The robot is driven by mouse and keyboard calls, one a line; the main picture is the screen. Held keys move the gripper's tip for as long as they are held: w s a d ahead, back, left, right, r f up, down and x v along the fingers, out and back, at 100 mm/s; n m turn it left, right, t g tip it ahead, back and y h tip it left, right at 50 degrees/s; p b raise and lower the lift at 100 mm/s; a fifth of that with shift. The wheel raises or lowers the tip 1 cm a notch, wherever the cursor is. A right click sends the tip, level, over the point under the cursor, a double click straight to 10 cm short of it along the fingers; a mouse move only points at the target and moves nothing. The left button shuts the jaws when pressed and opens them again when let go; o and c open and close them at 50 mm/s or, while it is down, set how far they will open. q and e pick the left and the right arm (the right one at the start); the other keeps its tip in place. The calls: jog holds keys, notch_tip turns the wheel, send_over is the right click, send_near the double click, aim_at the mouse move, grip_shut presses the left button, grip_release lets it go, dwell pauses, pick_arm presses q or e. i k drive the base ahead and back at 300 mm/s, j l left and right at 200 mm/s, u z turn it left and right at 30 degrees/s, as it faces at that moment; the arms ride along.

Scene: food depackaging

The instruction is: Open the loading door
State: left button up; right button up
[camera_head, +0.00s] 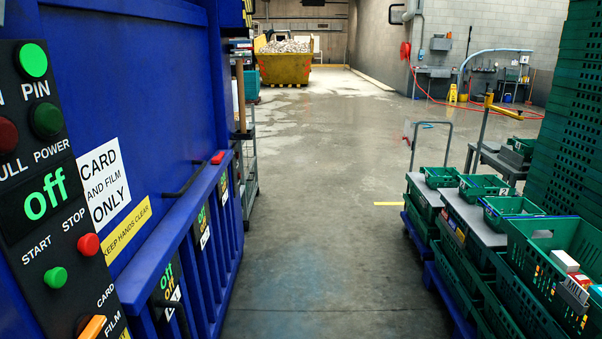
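A large blue machine (150,60) fills the left side of the head view. Its front carries a white "CARD AND FILM ONLY" sign (103,187) and a yellow "KEEP HANDS CLEAR" strip (128,231). A dark bar handle (185,180) sits at the top edge of the lower ribbed front section (205,240), with a small red piece (218,157) further along. I cannot tell for sure which panel is the loading door, but no opening shows in the visible front. Neither of my grippers is in view.
A black control panel (50,190) with coloured buttons reads "off" at near left. Green crates (550,265) on trolleys line the right, beside a tall green stack (575,110). The concrete floor (330,210) between is clear. A yellow skip (285,68) stands far back.

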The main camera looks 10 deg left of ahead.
aim_at(133, 78)
jog(key=i+z, duration=0.1)
jog(key=i, duration=1.3)
jog(key=i+l+u, duration=0.15)
jog(key=i+u, duration=0.3)
jog(key=i+l+u, duration=0.35)
jog(key=i+u, duration=0.15)
jog(key=i, duration=0.15)
jog(key=i+l+u, duration=0.8)
jog(key=l+u, duration=0.15)
jog(key=l, duration=0.25)
